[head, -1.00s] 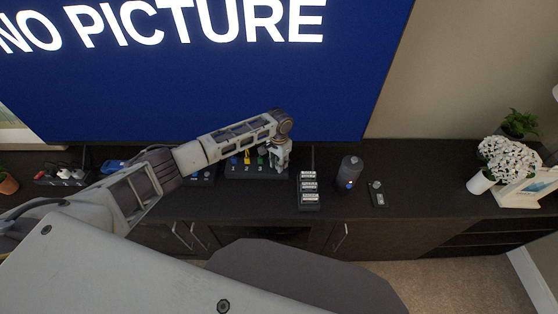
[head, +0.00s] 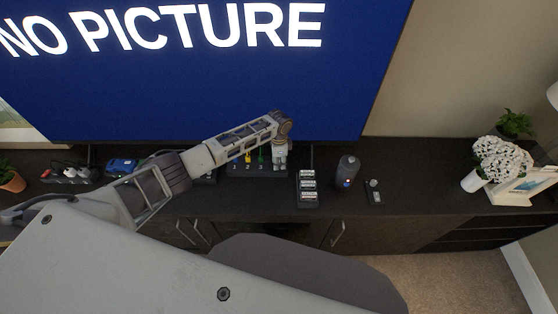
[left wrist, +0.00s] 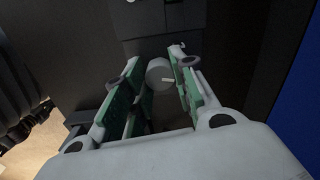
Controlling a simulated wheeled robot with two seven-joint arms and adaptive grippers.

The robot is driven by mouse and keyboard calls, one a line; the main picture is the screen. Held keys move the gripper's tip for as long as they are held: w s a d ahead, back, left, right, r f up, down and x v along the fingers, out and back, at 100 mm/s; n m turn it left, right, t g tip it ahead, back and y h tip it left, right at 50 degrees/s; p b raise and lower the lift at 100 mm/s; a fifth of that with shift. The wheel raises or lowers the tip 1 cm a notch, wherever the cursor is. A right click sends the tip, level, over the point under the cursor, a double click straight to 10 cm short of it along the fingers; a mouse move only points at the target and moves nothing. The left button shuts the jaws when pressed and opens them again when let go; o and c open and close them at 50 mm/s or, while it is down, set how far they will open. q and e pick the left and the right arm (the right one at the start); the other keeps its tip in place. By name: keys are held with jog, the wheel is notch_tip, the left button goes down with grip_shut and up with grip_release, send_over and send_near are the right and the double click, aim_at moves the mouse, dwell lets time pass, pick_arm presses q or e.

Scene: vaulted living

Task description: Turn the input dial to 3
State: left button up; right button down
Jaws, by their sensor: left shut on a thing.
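The input dial (left wrist: 157,73) is a round grey knob with a white pointer line, seen in the left wrist view between my left gripper's (left wrist: 160,88) two green-lined fingers. The fingers are shut on it. In the head view my left gripper (head: 280,166) points down at the right end of a dark switch box (head: 246,173) and hides the dial there. The box carries the numbers 1, 2 and 3, with yellow and green plugs behind them. The number the pointer faces cannot be read. My right gripper is not in view.
The television (head: 210,90) behind reads "NO PICTURE". Right of the box on the dark cabinet (head: 420,165) are a rack of small labelled blocks (head: 308,186), a dark cylinder (head: 347,172) and a small grey-topped device (head: 375,192). A power strip (head: 68,175) lies at left.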

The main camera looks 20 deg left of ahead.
pick_arm(q)
jog(key=shift+m+p, duration=0.35)
jog(key=shift+m, duration=2.75)
jog(key=o, duration=1.1)
jog(key=shift+c, duration=0.2)
jog(key=shift+r, duration=0.1)
notch_tip(320, 180, up, 12)
